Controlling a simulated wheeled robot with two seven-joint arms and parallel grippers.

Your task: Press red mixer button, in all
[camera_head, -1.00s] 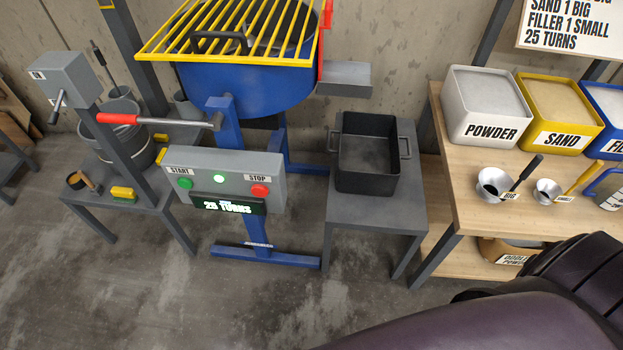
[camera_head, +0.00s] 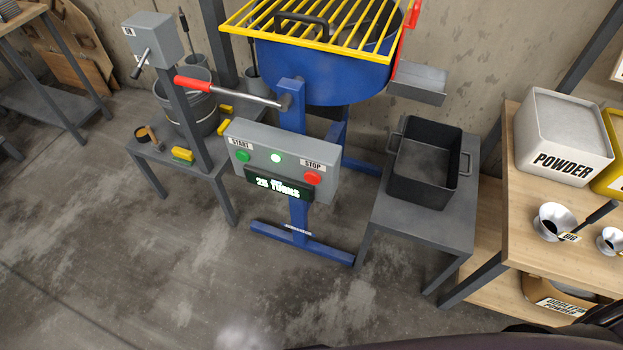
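The blue mixer (camera_head: 325,72) stands by the wall with a yellow grid over its drum. Its grey control box (camera_head: 262,150) faces me. The red STOP button (camera_head: 312,178) is on the right of the box, and the green START button (camera_head: 242,156) is on the left. The display (camera_head: 278,187) below appears to read 25 TURNS. Nothing touches the buttons. Neither gripper shows; a dark, partly cut-off shape lies along the bottom right edge, and a blurred pale patch is at the bottom.
A black tray (camera_head: 403,190) stands on a grey table right of the mixer. The wooden bench (camera_head: 522,245) at right holds a POWDER bin (camera_head: 563,135) and metal scoops. A lever with a red handle (camera_head: 193,84) sticks out left. The floor in front is clear.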

